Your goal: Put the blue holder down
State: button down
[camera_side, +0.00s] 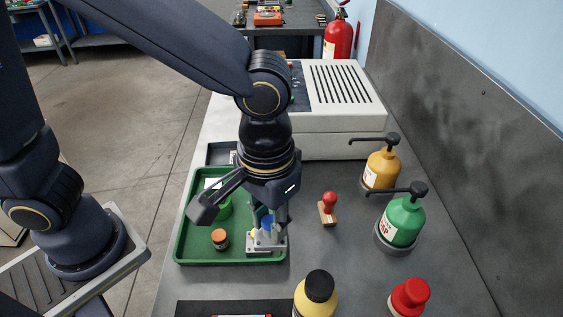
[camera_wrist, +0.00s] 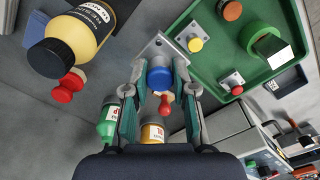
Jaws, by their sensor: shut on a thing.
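The blue holder (camera_wrist: 160,78) has a round blue top above a square metal plate (camera_wrist: 152,47). My gripper (camera_wrist: 160,86) is shut on it, with one finger on each side of the blue part. In the side view my gripper (camera_side: 264,212) points down over the right side of the green tray (camera_side: 192,250). There, only a little blue shows between the fingers, and metal plates show just below. In the wrist view the holder's plate overlaps the tray's edge. I cannot tell whether the plate touches anything beneath.
The tray holds a green cylinder (camera_wrist: 262,40), an orange-topped jar (camera_side: 220,239), and yellow (camera_wrist: 195,45) and red (camera_wrist: 237,90) pieces on metal plates. Right of it stand a red-knobbed stamp (camera_side: 328,208), an orange pump bottle (camera_side: 381,169) and a green one (camera_side: 404,221). Bench is clear between.

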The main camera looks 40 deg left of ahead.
jog(key=w+d+f, duration=0.2)
jog(key=w+f, duration=0.1)
jog(key=w+d+f, duration=0.2)
jog(key=w, duration=0.1)
jog(key=w+d+f, duration=0.2)
jog(key=w+f, duration=0.1)
jog(key=w, duration=0.1)
jog(key=shift+d+f, duration=0.35)
jog(key=shift+d, duration=0.05)
jog(key=shift+w+d+f, duration=0.1)
jog(key=shift+f, duration=1.7)
jog(key=shift+f, duration=0.15)
jog(key=c, duration=0.9)
grip_release()
jog(key=shift+c, duration=0.2)
